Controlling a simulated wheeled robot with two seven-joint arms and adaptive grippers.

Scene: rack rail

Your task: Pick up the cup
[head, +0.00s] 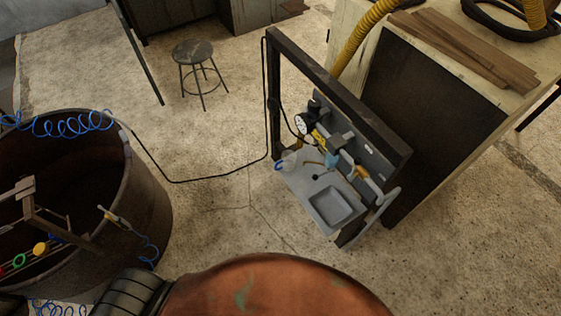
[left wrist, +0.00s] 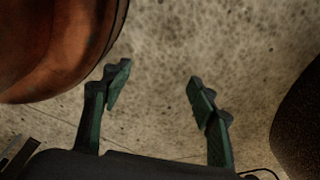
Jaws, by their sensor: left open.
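A small pale, cup-like thing with a blue ring beside it (head: 288,161) stands at the left end of the grey sink unit in the head view. It is too small for me to be sure that it is the cup. My left gripper (left wrist: 160,90) is open in the left wrist view, with only bare floor between its fingers. No cup shows in that view. Neither gripper shows in the head view.
The grey sink counter (head: 300,184) sits in a dark frame (head: 340,85) with several small fixtures. A rusty drum (head: 150,190) with blue coiled hoses stands at left. A stool (head: 192,52) stands behind. A black cable crosses the floor; otherwise the middle floor is clear.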

